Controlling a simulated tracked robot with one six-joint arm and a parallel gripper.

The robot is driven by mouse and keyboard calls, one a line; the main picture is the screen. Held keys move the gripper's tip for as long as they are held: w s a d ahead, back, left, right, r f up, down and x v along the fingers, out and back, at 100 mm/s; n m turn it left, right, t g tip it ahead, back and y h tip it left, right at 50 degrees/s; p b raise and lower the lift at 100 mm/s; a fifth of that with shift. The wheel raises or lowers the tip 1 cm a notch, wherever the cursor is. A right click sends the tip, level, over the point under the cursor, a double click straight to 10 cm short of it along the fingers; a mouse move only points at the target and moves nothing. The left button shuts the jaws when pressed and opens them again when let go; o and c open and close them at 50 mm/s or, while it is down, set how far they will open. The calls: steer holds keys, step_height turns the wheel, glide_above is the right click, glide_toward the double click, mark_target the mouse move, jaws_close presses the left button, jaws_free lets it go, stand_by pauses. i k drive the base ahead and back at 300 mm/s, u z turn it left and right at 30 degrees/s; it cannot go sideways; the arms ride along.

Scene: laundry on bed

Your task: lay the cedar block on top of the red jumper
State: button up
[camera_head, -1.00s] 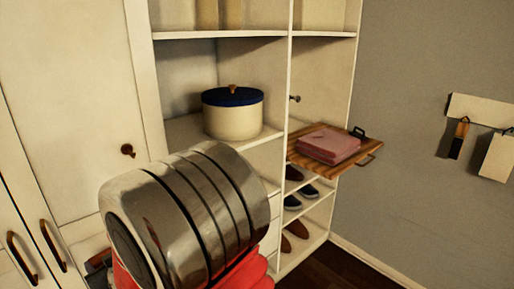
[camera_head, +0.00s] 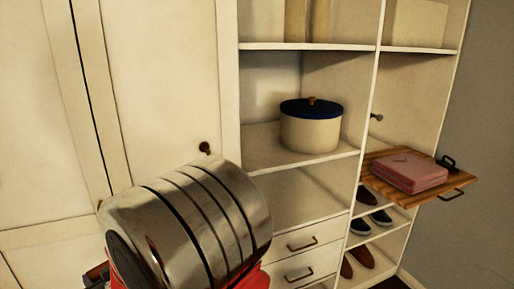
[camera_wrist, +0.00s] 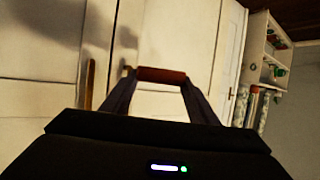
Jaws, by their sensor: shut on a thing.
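My gripper (camera_wrist: 160,82) shows in the wrist view, its two dark fingers shut on a reddish-brown bar (camera_wrist: 162,75), which looks like the cedar block. It is held crosswise between the fingertips, in front of white cupboard doors and clear of any surface that I can see. In the head view the gripper and block are hidden behind my metal arm link. A folded pinkish-red garment (camera_head: 410,172) lies flat on a slatted wooden board (camera_head: 440,195) at the right. It may be the red jumper; its colour looks pink here. Gripper and garment are apart.
The board juts out of the open shelving and has dark handles. A cream pot with a blue lid (camera_head: 311,127) stands on the shelf to its left. Shoes (camera_head: 367,221) sit below, and drawers (camera_head: 302,260) lie lower left. White cupboard doors (camera_head: 160,90) fill the left.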

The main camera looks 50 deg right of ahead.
mark_target(411, 165)
steer(key=u, duration=0.65)
steer(key=k, duration=1.3)
steer(key=u, duration=1.85)
steer(key=i, duration=0.1)
steer(key=z, duration=4)
